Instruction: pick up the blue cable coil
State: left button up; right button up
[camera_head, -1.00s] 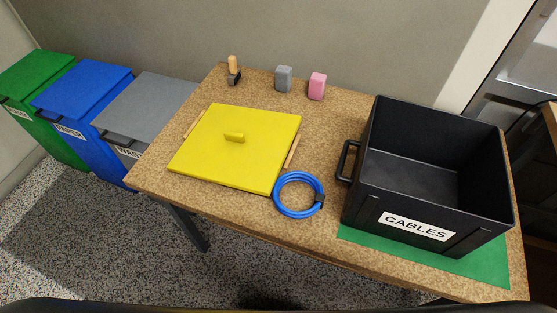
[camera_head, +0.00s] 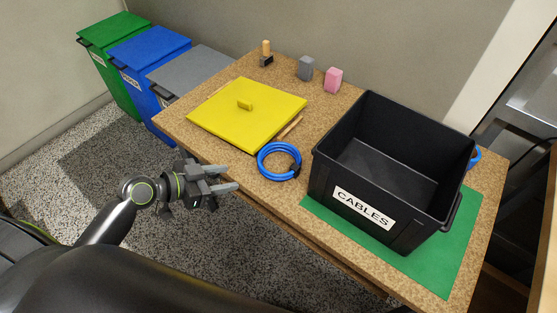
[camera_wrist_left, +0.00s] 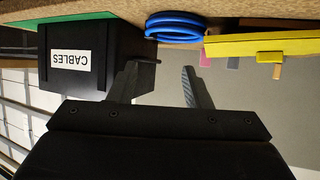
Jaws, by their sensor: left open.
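The blue cable coil (camera_head: 263,165) lies flat on the brown tabletop, between the yellow lid and the black bin. A dark band wraps its right side. It also shows at the table edge in the upside-down left wrist view (camera_wrist_left: 175,26). My left gripper (camera_head: 232,177) is open and empty, off the table's front edge, to the left of the coil and apart from it. Its two fingers (camera_wrist_left: 160,68) point toward the table in the wrist view, with the coil beyond them. My right gripper is not in view.
The black bin (camera_head: 362,212) labelled CABLES stands on a green mat (camera_head: 440,275). A blue thing (camera_head: 475,158) shows partly behind it. The yellow lid (camera_head: 225,120) lies left of the coil. A grey block (camera_head: 305,68), a pink block (camera_head: 333,80) and a stamp-like object (camera_head: 266,55) stand at the back.

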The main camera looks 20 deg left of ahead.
pick_arm(q)
jog(key=r, duration=0.1)
jog(key=p, duration=0.2)
send_near(288, 170)
jog(key=shift+w+d+f, duration=0.2)
jog(key=shift+w, duration=0.2)
jog(key=shift+w+d+f, duration=0.2)
jog(key=shift+w, duration=0.25)
jog(key=shift+h, duration=0.3)
jog(key=shift+p+x, duration=0.95)
jog(key=shift+x, duration=1.6)
jog(key=shift+w+d+f, duration=0.1)
jog(key=shift+d+f, duration=0.1)
jog(key=shift+f, duration=0.15)
jog(key=shift+m, duration=0.3)
grip_shut()
